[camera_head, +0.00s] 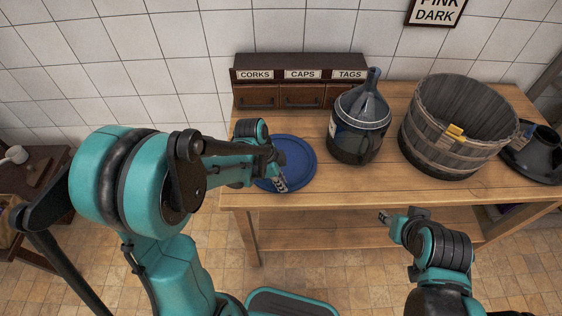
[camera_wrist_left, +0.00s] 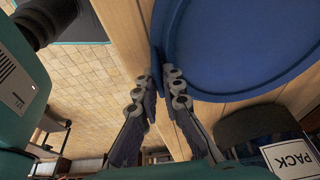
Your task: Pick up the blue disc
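The blue disc (camera_head: 299,153) is a round, rimmed plate near the left front corner of the wooden table (camera_head: 350,190). My left gripper (camera_head: 281,181) is at its near left rim in the head view. In the left wrist view the two fingertips (camera_wrist_left: 158,80) are close together on either side of the rim of the blue disc (camera_wrist_left: 235,45), with a strip of blue between them. I cannot tell whether the disc is lifted off the table. My right gripper (camera_head: 385,217) is small in view, in front of the table edge and away from the disc.
A glass demijohn (camera_head: 359,125) stands right of the disc; its PACK label (camera_wrist_left: 290,158) shows in the wrist view. A wooden tub (camera_head: 445,148) with a yellow item (camera_head: 455,131) and a dark funnel-like object (camera_head: 540,140) stand further right. A labelled drawer box (camera_head: 300,75) is behind.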

